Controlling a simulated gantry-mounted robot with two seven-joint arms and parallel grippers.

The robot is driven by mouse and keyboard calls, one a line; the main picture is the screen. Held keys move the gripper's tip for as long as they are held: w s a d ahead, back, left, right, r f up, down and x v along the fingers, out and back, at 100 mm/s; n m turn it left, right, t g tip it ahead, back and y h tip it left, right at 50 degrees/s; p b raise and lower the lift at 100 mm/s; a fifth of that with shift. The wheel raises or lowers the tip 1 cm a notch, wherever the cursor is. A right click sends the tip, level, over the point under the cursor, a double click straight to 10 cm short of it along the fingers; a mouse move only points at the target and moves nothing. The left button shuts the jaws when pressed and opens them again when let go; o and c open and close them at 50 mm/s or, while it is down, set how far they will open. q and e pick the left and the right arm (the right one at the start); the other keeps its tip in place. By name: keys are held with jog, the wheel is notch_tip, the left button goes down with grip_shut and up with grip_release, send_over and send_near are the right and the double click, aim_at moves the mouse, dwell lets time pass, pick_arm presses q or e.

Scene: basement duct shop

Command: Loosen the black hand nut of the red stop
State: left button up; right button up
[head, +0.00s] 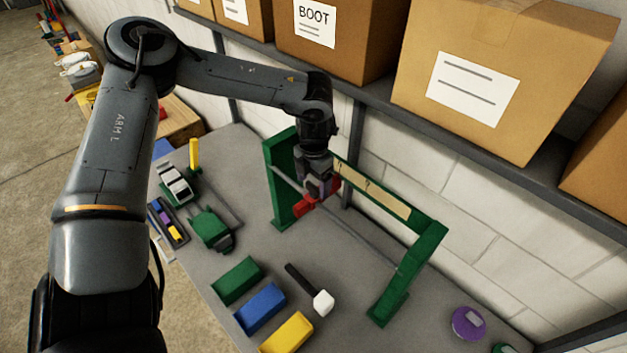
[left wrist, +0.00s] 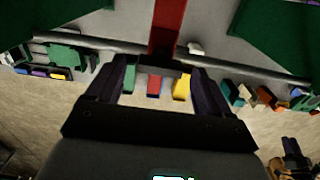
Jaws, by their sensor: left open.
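The red stop (head: 304,206) sits on the grey rod (head: 345,231) of a green frame (head: 280,178). My left gripper (head: 320,192) reaches down from above, right by the stop, and partly covers it. In the left wrist view the red stop (left wrist: 168,28) is a red bar coming down from the top edge to the rod (left wrist: 100,49). The two dark fingers of my left gripper (left wrist: 164,72) are spread apart with a gap between them. My right gripper is not in view.
Green (head: 237,281), blue (head: 260,307) and yellow (head: 287,333) bins and a white-headed mallet (head: 322,302) lie in front of the frame. A green vise (head: 212,230) stands left. A shelf with cardboard boxes (head: 500,75) overhangs behind. A purple round item (head: 467,323) sits right.

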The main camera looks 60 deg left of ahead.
pick_arm(q)
jog(key=shift+f, duration=0.4)
